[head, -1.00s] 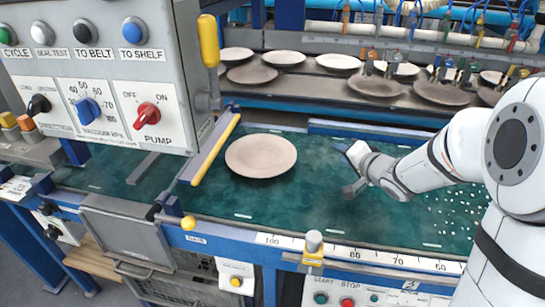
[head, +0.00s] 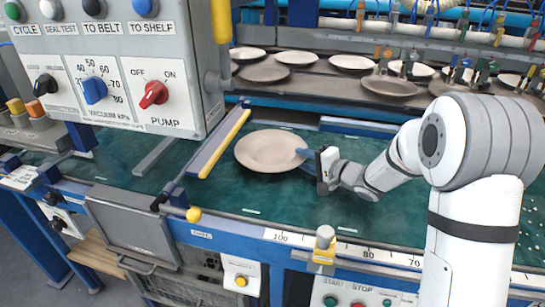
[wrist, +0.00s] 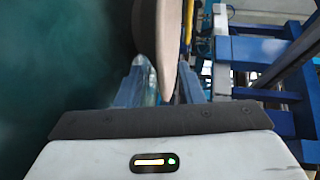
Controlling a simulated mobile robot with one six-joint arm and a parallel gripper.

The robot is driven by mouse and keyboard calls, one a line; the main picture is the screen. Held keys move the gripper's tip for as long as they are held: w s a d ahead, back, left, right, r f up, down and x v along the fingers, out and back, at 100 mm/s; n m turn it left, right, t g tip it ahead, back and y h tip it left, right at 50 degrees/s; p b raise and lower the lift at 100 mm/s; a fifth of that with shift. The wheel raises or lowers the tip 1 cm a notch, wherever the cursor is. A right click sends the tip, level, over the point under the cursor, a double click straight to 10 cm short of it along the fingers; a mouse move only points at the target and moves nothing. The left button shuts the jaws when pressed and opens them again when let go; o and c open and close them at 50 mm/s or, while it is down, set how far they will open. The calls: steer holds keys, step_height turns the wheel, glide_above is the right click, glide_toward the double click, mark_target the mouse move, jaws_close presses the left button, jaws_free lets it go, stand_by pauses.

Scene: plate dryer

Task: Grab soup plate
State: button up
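The soup plate (head: 268,151) is a pale pinkish-beige round plate on the green belt (head: 330,212). My gripper (head: 304,158) is at the plate's right edge, its blue fingers reaching the rim. In the wrist view, the plate's rim (wrist: 168,55) shows edge-on between the two fingers of my gripper (wrist: 165,82). The fingers stand apart, one on each side of the rim. I see no firm grip on it; whether either finger touches the plate is unclear.
A control box (head: 110,65) hangs at the upper left. A yellow-edged bar (head: 225,143) lies left of the plate. Several other plates stand on a rack (head: 310,92) behind the belt. A ruler-marked blue rail (head: 225,240) runs along the front.

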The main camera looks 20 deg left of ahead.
steer(key=shift+w+a, duration=0.1)
jaws_close()
stand_by(0.3)
steer(key=shift+r, duration=0.1)
